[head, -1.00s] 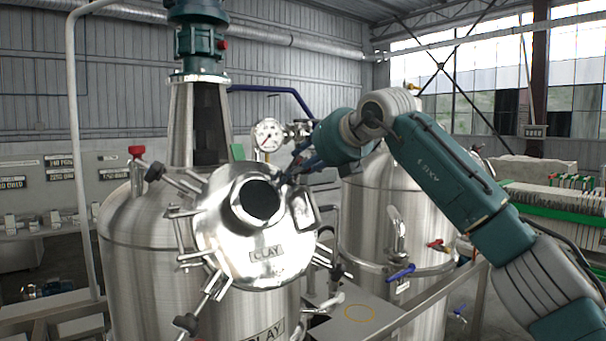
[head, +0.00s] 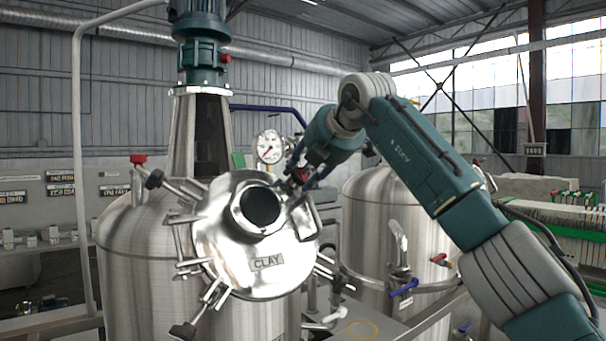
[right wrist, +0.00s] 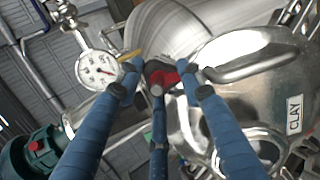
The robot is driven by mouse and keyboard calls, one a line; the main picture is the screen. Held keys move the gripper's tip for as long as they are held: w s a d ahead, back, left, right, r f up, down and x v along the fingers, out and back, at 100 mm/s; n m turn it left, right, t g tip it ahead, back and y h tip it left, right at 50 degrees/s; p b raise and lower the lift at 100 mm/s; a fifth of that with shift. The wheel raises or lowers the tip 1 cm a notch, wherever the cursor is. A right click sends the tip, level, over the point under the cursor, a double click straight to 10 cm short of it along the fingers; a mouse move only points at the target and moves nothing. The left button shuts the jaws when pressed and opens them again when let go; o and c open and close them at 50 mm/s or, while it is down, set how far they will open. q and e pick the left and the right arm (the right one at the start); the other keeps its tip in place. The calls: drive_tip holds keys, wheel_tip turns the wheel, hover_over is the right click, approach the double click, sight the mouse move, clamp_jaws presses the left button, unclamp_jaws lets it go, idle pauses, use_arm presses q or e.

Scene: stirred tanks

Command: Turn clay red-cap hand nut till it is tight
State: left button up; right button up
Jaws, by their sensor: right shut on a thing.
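The clay tank's round steel lid (head: 225,262) carries a CLAY label (head: 267,262) and stands tilted toward me, with a dark round port. The red-cap hand nut (right wrist: 165,77) is at the lid's upper right edge. My right gripper (right wrist: 161,74) is shut on it, with blue fingers around the red cap in the right wrist view. In the head view the right gripper (head: 298,178) reaches down to the same edge from the upper right, and its fingers mostly hide the nut. My left gripper is not in view.
A pressure gauge (head: 270,147) stands just behind the right gripper. Other clamp bolts with dark knobs (head: 183,331) stick out around the lid. A second steel tank (head: 372,225) with a blue-handled valve (head: 404,288) stands to the right. A teal motor (head: 200,45) rises above the clay tank.

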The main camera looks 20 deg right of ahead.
drive_tip(key=m, duration=0.3)
drive_tip(key=shift+r+m+g+p, duration=0.1)
drive_tip(key=shift+m+g+p, duration=0.5)
drive_tip(key=shift+m+p, duration=0.1)
drive_tip(key=shift+m, duration=1.3)
drive_tip(key=o, duration=1.1)
drive_tip(key=shift+d, duration=0.1)
drive_tip(key=shift+o, duration=0.2)
drive_tip(key=shift+s, duration=0.15)
drive_tip(key=v, duration=1.1)
drive_tip(key=shift+s+r, duration=0.15)
drive_tip(key=shift+s, duration=0.2)
drive_tip(key=shift+d, duration=0.1)
